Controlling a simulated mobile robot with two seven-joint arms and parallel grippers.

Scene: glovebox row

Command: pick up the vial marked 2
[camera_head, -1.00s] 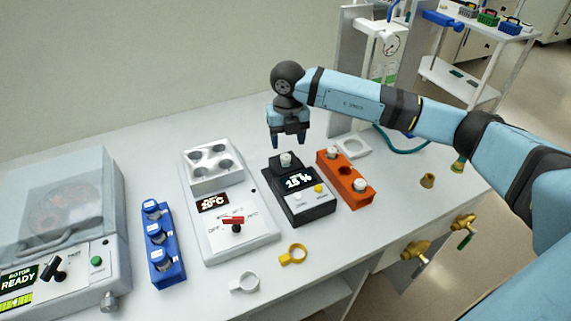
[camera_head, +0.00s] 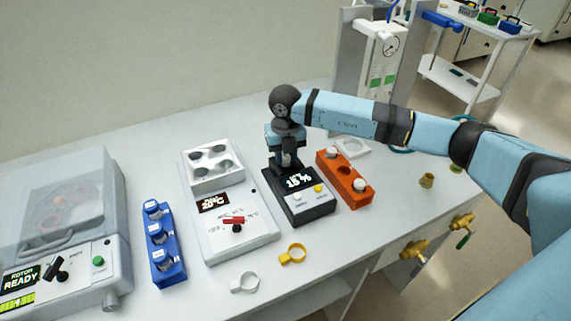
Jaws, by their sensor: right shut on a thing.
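My right gripper (camera_head: 288,165) is lowered over the back of the black meter (camera_head: 300,208) and is shut on the white-capped vial (camera_head: 287,160) standing there. The fingers hide most of that vial, and I cannot read a mark on it. The meter's display reads about 15 %. The orange rack (camera_head: 345,180) right of it holds two white-capped vials, with an empty hole between them. The blue rack (camera_head: 164,250) holds several vials with white labels too small to read. My left gripper is not in view.
A white heating block (camera_head: 225,205) with a red switch stands left of the meter. A centrifuge (camera_head: 60,210) with a clear lid is at far left. A yellow ring (camera_head: 292,254) and a white ring (camera_head: 244,283) lie in front. A white holder (camera_head: 351,148) is behind the orange rack.

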